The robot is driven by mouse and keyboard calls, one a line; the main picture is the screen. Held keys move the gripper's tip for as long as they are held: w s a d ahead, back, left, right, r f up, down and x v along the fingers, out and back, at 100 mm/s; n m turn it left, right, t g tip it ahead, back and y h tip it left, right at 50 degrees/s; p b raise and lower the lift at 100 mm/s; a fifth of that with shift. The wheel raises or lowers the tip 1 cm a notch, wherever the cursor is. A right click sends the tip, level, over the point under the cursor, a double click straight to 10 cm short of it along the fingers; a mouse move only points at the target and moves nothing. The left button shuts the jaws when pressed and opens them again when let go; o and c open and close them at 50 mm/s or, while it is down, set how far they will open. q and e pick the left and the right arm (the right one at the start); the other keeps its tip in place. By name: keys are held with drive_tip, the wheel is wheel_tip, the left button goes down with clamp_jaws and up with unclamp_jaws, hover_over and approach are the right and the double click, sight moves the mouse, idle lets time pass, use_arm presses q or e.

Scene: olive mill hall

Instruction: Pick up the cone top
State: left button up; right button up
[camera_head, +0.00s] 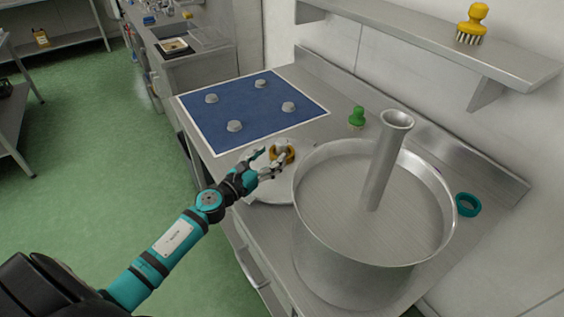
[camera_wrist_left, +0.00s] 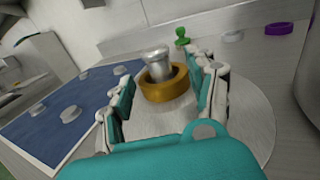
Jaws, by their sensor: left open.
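A small silver metal piece (camera_wrist_left: 156,61), which looks like the cone top, stands up out of a thick golden ring (camera_wrist_left: 165,86) in the left wrist view. The ring rests on a round metal plate (camera_wrist_left: 245,118). In the head view the golden ring (camera_head: 283,153) is partly hidden behind my left gripper (camera_head: 273,161). My left gripper is open, with its fingers (camera_wrist_left: 163,90) to either side of the ring and silver piece in the wrist view. I cannot tell whether the fingers touch them. My right gripper is not in view.
A large metal pot (camera_head: 310,245) with an upright tube (camera_head: 388,160) stands right of my left gripper. A blue panel with several grey knobs (camera_head: 262,112) lies to the left. A green object (camera_head: 357,117) and teal ring (camera_head: 467,205) are near the wall. A shelf (camera_head: 430,45) overhangs the back.

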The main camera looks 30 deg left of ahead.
sight(282, 143)
use_arm(q)
drive_tip(key=w, duration=0.2)
drive_tip(key=w+p, duration=0.1)
drive_tip(key=w, duration=0.2)
drive_tip(key=shift+w+d+r, duration=0.3)
drive_tip(key=shift+d+r, duration=0.05)
drive_tip(key=shift+w+d+f, duration=0.1)
drive_tip(key=shift+w, duration=0.25)
drive_tip(key=shift+s, duration=0.1)
drive_tip(key=shift+c, duration=1.2)
clamp_jaws()
drive_tip(key=shift+r, duration=0.25)
